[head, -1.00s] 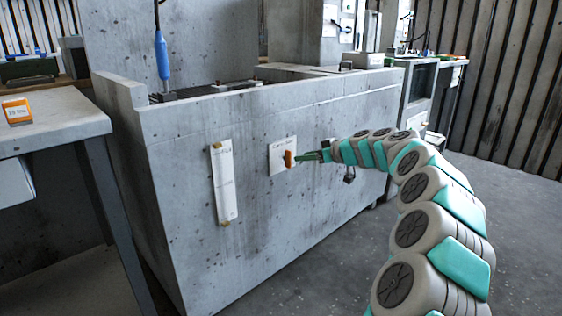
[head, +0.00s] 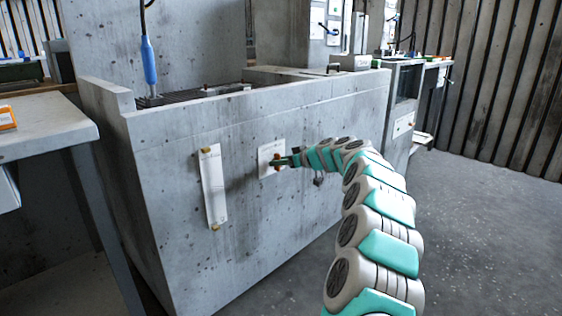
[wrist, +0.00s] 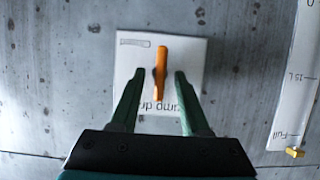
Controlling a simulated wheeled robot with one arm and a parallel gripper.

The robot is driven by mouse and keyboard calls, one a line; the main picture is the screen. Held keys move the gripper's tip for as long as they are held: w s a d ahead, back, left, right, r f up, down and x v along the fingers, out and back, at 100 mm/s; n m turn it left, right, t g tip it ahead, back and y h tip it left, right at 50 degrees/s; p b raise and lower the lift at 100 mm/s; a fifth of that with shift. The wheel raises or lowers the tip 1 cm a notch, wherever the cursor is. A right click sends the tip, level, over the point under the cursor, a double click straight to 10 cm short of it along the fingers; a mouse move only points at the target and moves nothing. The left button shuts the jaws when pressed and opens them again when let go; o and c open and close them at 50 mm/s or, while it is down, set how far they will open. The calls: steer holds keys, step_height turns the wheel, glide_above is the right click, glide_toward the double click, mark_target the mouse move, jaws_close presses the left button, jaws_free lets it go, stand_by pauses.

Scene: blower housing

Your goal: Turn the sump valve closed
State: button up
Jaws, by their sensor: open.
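The sump valve is an orange lever handle (wrist: 161,72) on a white plate (wrist: 190,50) on the grey concrete wall of the housing. The plate's printed text is partly hidden by my gripper and reads roughly "sump dr". In the wrist view the handle stands lengthwise between the two green fingers of my gripper (wrist: 156,80), which are open with a gap on each side. In the head view my gripper (head: 284,162) is at the plate (head: 265,152), and its fingers cover part of the orange handle (head: 277,160). I cannot tell whether a finger touches it.
A white level gauge strip (wrist: 300,75) with brass fittings is beside the plate; it also shows in the head view (head: 213,187). A small dark fitting (head: 318,180) sits under my wrist. A work table (head: 45,130) stands at left. Floor at right is clear.

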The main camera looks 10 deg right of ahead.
jaws_close()
stand_by(0.3)
stand_by(0.3)
